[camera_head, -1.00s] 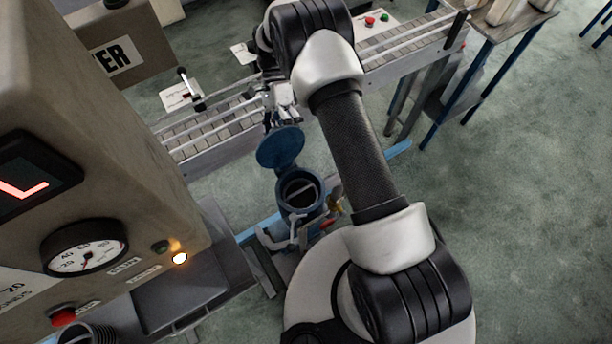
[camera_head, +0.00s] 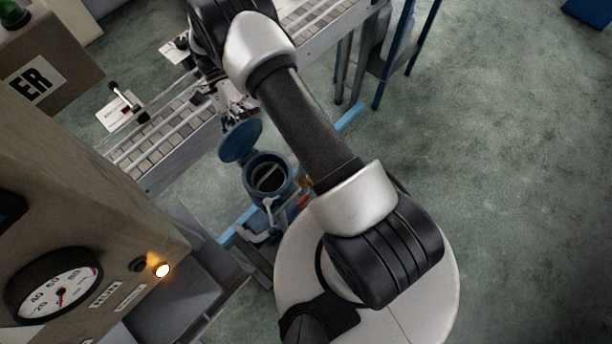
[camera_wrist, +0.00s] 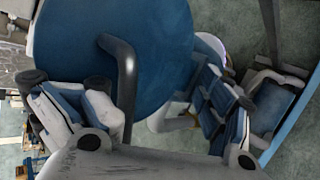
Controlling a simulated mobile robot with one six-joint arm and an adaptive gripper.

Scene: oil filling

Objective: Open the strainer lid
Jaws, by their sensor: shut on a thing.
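The strainer lid (camera_head: 240,141) is a blue disc standing raised and tilted at the back of the blue strainer (camera_head: 270,181). The strainer's round mouth is open, and a thin bar crosses its dark inside. My gripper (camera_head: 238,106) is at the lid's far upper edge, partly hidden by my arm. In the wrist view the lid (camera_wrist: 190,45) fills the upper middle, with its dark bent handle (camera_wrist: 122,70) running down between the fingers of my gripper (camera_wrist: 140,112). The gripper is shut on the lid's handle; the exact contact is hard to see.
A conveyor (camera_head: 160,140) runs behind the strainer. A machine cabinet with a gauge (camera_head: 55,285) and a lit orange lamp (camera_head: 162,270) stands at left. A small red valve handle (camera_head: 302,201) is beside the strainer. The floor at right is clear.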

